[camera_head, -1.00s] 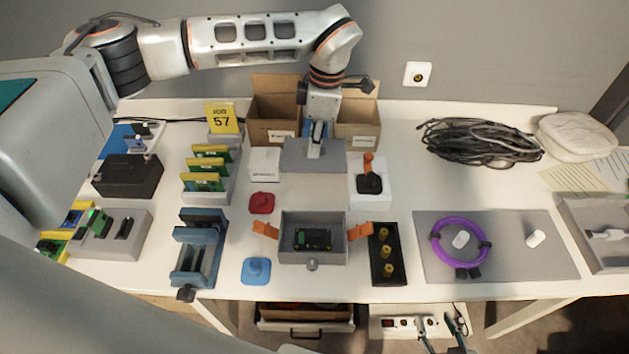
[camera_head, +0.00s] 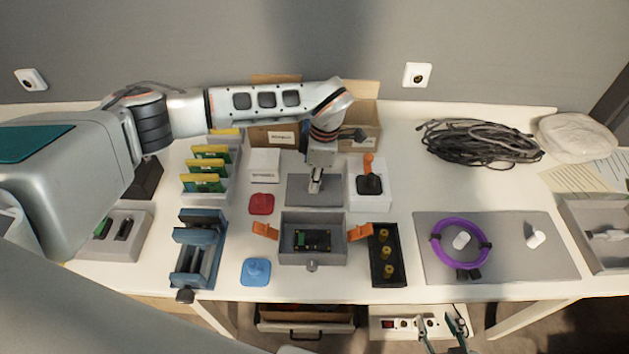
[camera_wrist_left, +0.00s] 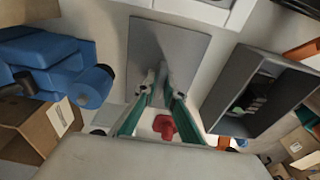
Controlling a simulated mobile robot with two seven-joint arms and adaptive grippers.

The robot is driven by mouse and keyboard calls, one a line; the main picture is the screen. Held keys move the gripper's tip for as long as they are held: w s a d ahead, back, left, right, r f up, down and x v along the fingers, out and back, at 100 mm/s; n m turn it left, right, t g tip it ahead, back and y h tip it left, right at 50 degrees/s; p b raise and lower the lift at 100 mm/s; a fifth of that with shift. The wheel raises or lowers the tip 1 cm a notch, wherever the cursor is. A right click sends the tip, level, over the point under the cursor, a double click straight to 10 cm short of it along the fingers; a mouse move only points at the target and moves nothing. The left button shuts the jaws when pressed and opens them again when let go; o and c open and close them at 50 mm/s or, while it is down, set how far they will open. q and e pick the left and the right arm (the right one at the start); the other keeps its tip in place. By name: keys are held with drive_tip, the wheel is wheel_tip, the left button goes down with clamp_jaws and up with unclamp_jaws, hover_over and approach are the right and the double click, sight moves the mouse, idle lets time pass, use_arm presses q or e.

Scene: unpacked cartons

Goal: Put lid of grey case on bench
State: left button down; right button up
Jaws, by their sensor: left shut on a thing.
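The grey case (camera_head: 285,252) stands open near the front of the bench (camera_head: 370,212), with a dark green-and-black part inside and orange latches at both sides. Its flat grey lid (camera_head: 300,193) lies level just behind the case, at or low over the bench; I cannot tell whether it touches. My left gripper (camera_head: 315,185) points down and is shut on the lid near its middle. The lid also shows in the left wrist view (camera_wrist_left: 165,48), beyond the fingers (camera_wrist_left: 157,88). My right gripper (camera_head: 443,332) shows only its fingertips, apart and empty, below the front edge.
A white box with a joystick (camera_head: 354,187) stands right of the lid. A red piece (camera_head: 261,204) and a white box (camera_head: 265,163) are left of it, cartons (camera_head: 360,128) behind. A blue vise (camera_head: 198,250) and a black tray (camera_head: 378,276) flank the case.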

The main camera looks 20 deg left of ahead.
use_arm(q)
drive_tip(key=shift+f, duration=0.1)
drive_tip(key=c, duration=2.1)
unclamp_jaws()
drive_tip(key=shift+c, duration=0.2)
wheel_tip(320, 180, up, 12)
drive_tip(key=d, duration=0.1)
drive_tip(key=shift+w+d+r, duration=0.2)
